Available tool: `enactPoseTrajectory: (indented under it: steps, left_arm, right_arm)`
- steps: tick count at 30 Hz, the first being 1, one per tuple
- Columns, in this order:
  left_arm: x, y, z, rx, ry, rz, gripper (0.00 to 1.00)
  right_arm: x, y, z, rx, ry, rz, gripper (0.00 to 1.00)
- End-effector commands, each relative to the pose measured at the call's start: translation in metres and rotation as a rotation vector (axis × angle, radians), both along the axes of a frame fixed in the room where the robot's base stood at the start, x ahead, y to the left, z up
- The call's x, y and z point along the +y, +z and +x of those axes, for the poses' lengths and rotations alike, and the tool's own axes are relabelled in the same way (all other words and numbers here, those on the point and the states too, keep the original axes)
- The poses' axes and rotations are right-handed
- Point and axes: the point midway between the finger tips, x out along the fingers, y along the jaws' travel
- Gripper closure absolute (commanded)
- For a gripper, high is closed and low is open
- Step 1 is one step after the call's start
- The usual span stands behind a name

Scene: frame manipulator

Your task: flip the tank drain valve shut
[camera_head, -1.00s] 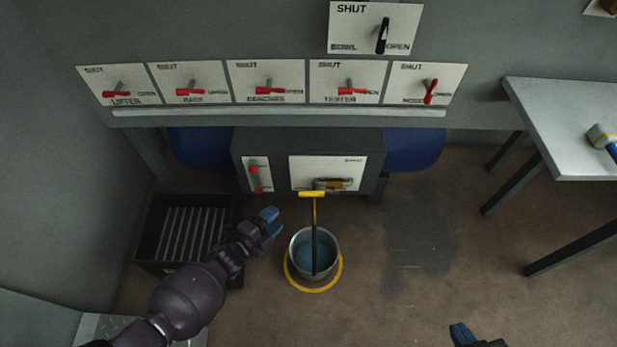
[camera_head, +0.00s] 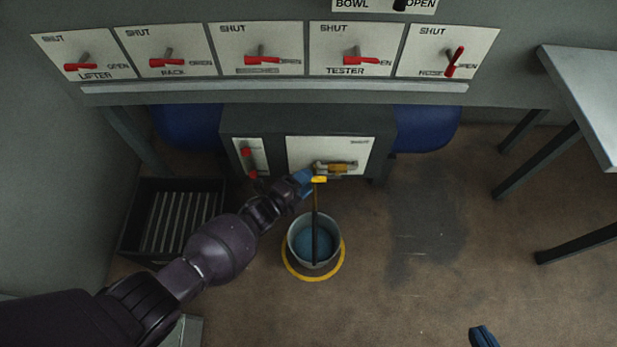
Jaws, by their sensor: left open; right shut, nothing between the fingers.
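The tank is a dark grey box under the wall panel. Its white plate (camera_head: 302,148) has a small label at its upper right that seems to read SHUT. The drain valve (camera_head: 335,167), brass-coloured with an orange-yellow part, lies sideways on this plate. A yellow crosspiece (camera_head: 320,179) shows just below it, atop a dark upright bar that runs down into the bucket (camera_head: 315,243). My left gripper (camera_head: 304,179) is open, its blue fingers at the crosspiece's left end, hiding part of it; contact is unclear. My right gripper (camera_head: 483,337) is shut and empty at the bottom edge.
Several red-handled switches line the wall panel (camera_head: 265,55) above a pale rail (camera_head: 275,86). A red-ended lever (camera_head: 248,163) is on the tank's left plate. A black slatted crate (camera_head: 178,220) stands left, a grey table (camera_head: 590,95) right. The floor right of the bucket is clear.

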Motion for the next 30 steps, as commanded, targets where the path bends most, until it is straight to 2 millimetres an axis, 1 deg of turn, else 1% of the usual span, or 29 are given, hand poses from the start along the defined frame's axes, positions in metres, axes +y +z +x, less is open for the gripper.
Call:
enactPoseTrajectory:
  steps: [1,6,15,16,24,25,30]
  left_arm:
    - [-0.0040,-0.0040,0.0017,0.004,0.000,-0.001,0.55]
    - [-0.0105,-0.0028,0.0094,0.001,0.000,-0.001,0.55]
    - [-0.0114,-0.0015,0.0115,-0.001,0.001,0.000,0.55]
    - [-0.0114,-0.0015,0.0115,-0.001,0.001,0.000,0.56]
    - [-0.0113,-0.0015,0.0112,-0.001,0.000,-0.001,0.98]
    - [-0.0113,-0.0015,0.0112,-0.001,0.000,-0.001,1.00]
    - [-0.0112,-0.0015,0.0112,-0.001,0.000,-0.001,1.00]
  right_arm:
    - [-0.0004,-0.0024,-0.0013,0.000,-0.002,0.003,1.00]
    - [-0.0009,-0.0012,-0.0004,-0.017,-0.005,0.008,1.00]
    - [-0.0010,-0.0002,0.0002,-0.021,-0.006,0.009,1.00]
    - [-0.0010,-0.0002,0.0002,-0.021,-0.006,0.009,1.00]
    - [-0.0011,-0.0003,0.0001,-0.021,-0.006,0.009,1.00]
    - [-0.0011,-0.0003,0.0001,-0.021,-0.006,0.009,1.00]
    - [-0.0011,-0.0003,0.0001,-0.021,-0.006,0.009,1.00]
